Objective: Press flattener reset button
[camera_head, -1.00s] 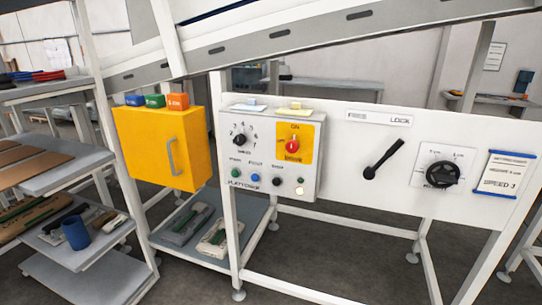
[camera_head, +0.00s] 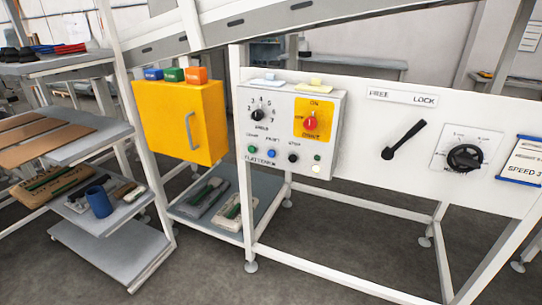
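The flattener control box (camera_head: 289,172) is a light grey box on the white frame, with small lettering that reads roughly "FLATTENER" low on its front. Its lower row has a green button (camera_head: 252,150), a blue button (camera_head: 272,153) and a black button (camera_head: 293,158). The labels above them are too small to read surely, so I cannot tell which is reset. A small green dot (camera_head: 318,157) and a whitish button (camera_head: 316,168) sit at right. Above are a black numbered dial (camera_head: 257,114) and a red switch (camera_head: 310,123) on a yellow plate. Neither gripper shows.
A yellow cabinet (camera_head: 215,130) with coloured blocks on top stands left of the box. A white panel (camera_head: 365,150) right of it carries a black FREE/LOCK lever (camera_head: 403,140) and a black knob (camera_head: 464,157). A shelf cart (camera_head: 105,245) stands at left. Grey floor shows in front.

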